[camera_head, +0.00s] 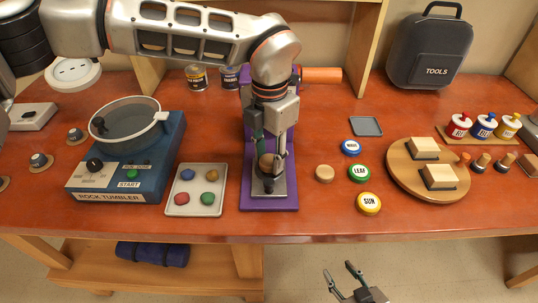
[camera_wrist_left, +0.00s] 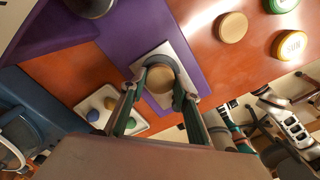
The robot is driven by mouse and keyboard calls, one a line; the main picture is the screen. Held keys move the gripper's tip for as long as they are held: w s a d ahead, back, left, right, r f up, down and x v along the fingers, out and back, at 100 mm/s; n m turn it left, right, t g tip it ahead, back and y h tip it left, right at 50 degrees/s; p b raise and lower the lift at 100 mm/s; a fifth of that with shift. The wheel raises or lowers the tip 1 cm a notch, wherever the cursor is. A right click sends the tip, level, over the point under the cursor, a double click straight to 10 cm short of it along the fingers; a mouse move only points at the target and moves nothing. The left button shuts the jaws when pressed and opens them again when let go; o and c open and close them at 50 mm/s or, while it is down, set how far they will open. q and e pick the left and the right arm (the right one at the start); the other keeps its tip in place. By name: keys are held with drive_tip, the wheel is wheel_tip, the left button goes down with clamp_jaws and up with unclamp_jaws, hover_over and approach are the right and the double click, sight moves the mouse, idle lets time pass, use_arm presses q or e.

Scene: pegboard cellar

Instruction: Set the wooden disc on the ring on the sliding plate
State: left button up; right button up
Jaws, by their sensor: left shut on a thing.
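My left gripper (camera_head: 269,167) points down over the sliding plate (camera_head: 271,191), a grey plate on the purple base (camera_head: 270,204). Its fingers are shut on the wooden disc (camera_head: 266,160), which also shows between the fingertips in the left wrist view (camera_wrist_left: 158,78). The disc is above the plate's middle; the ring is largely hidden by the disc and fingers, and I cannot tell whether they touch. The plate shows around the disc in the left wrist view (camera_wrist_left: 181,56). My right gripper (camera_head: 342,270) is open and empty, low in front of the bench.
A similar loose wooden disc (camera_head: 325,173) lies right of the base, beside the round LEAF button (camera_head: 359,173). A tray of coloured stones (camera_head: 195,208) and the rock tumbler (camera_head: 150,170) stand left. A round wooden board (camera_head: 410,185) with two blocks lies right.

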use_arm(q)
drive_tip(key=shift+f+b, duration=0.35)
drive_tip(key=shift+f, duration=0.05)
idle(1.3)
drive_tip(key=o, duration=1.3)
drive_tip(key=shift+r, duration=0.1)
drive_tip(key=shift+r+p, duration=0.95)
drive_tip(key=shift+r, duration=0.55)
drive_tip(key=shift+r+p, duration=1)
drive_tip(key=shift+r, duration=0.95)
